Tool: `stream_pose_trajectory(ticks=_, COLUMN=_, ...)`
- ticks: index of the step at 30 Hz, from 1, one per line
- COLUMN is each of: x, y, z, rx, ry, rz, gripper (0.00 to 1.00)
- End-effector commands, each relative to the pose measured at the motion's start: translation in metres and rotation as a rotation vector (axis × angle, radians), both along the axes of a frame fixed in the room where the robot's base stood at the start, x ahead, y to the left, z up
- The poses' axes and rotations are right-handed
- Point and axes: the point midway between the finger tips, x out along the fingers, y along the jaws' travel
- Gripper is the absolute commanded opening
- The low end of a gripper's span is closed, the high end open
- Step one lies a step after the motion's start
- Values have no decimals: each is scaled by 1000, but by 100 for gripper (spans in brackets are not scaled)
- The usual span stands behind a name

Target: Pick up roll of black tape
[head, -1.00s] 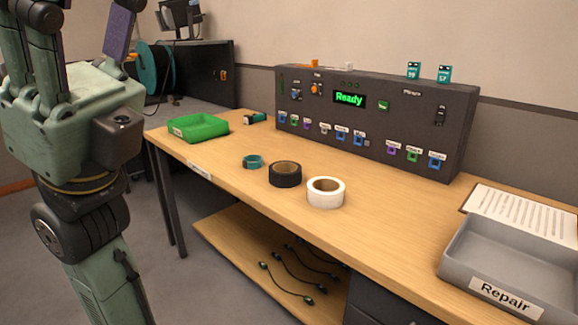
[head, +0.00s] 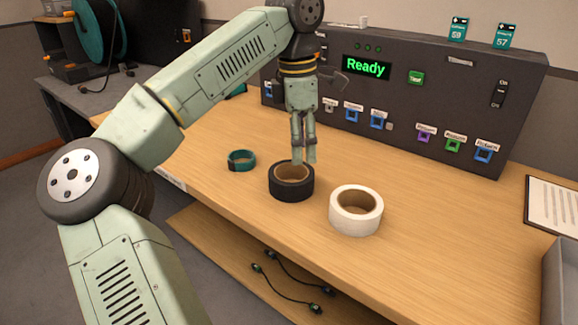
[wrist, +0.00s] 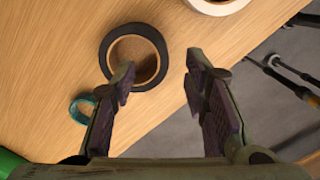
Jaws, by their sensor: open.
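The roll of black tape (head: 291,188) lies flat on the wooden table, its brown core facing up. In the wrist view the roll (wrist: 161,60) is left of centre, and the left finger overlaps its lower rim. My gripper (head: 305,158) points down at the roll's far right rim in the head view. It is open and empty; its fingers are spread apart in the wrist view (wrist: 160,70). Whether a fingertip touches the roll I cannot tell.
A white tape roll (head: 356,222) stands close to the right, and a teal ring (head: 241,160) lies to the left. The dark control panel (head: 420,120) rises behind. A grey bin (head: 562,290) is at the right. Bare table lies between the rolls and the panel.

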Motion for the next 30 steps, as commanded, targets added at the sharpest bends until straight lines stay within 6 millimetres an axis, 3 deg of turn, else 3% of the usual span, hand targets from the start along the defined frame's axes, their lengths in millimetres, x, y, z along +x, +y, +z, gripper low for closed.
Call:
stream_pose_trajectory(ticks=5, x=0, y=19, z=-10, rx=75, ry=22, rz=28, gripper=41)
stream_pose_trajectory(ticks=12, x=-1, y=18, z=-47, rx=71, ry=21, rz=25, gripper=41)
stream_pose_trajectory(ticks=30, x=-9, y=13, z=-108, rx=68, ry=21, rz=24, gripper=41)
